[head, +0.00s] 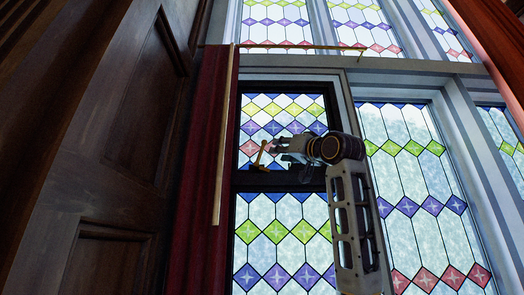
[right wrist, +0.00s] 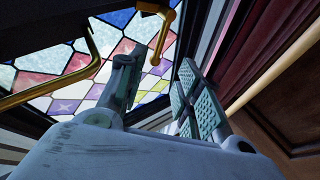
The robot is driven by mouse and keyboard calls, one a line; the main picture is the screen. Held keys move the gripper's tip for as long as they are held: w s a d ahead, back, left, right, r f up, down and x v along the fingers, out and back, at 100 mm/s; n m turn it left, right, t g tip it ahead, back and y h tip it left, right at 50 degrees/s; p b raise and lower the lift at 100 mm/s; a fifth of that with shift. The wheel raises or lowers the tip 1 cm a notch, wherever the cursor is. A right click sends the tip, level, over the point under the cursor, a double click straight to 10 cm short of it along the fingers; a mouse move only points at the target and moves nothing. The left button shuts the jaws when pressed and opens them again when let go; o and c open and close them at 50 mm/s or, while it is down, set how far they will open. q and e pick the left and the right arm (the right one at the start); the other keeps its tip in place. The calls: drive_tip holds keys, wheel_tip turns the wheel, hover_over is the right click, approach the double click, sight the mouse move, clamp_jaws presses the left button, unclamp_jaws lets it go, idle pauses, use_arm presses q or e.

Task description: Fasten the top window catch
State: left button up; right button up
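The small brass window catch (head: 261,157) sits on the dark frame at the bottom of the upper stained-glass pane (head: 289,103). My right gripper (head: 274,147) is just to the right of it, with its fingertips close to its upper end. In the right wrist view, a brass handle (right wrist: 166,30) shows beyond the fingers of my right gripper (right wrist: 163,62). The pads stand apart with a gap between them, and nothing is seen held there. Whether a finger touches the catch cannot be told. My left gripper is in neither view.
A curved brass bar (right wrist: 92,55) crosses the left of the right wrist view. In the head view, a red curtain (head: 190,165) and a brass pole (head: 226,140) hang left of the window. Dark wood panelling (head: 105,130) fills the left side.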

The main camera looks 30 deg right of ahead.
sight(262, 150)
drive_tip(key=shift+w+d, duration=0.1)
drive_tip(key=shift+w, duration=0.05)
drive_tip(key=shift+p+x, duration=2.8)
drive_tip(key=shift+x, duration=3.35)
drive_tip(key=shift+w+r+p, duration=0.25)
drive_tip(key=shift+w+p, duration=0.05)
drive_tip(key=shift+w, duration=0.35)
drive_tip(key=shift+c, duration=0.3)
clamp_jaws()
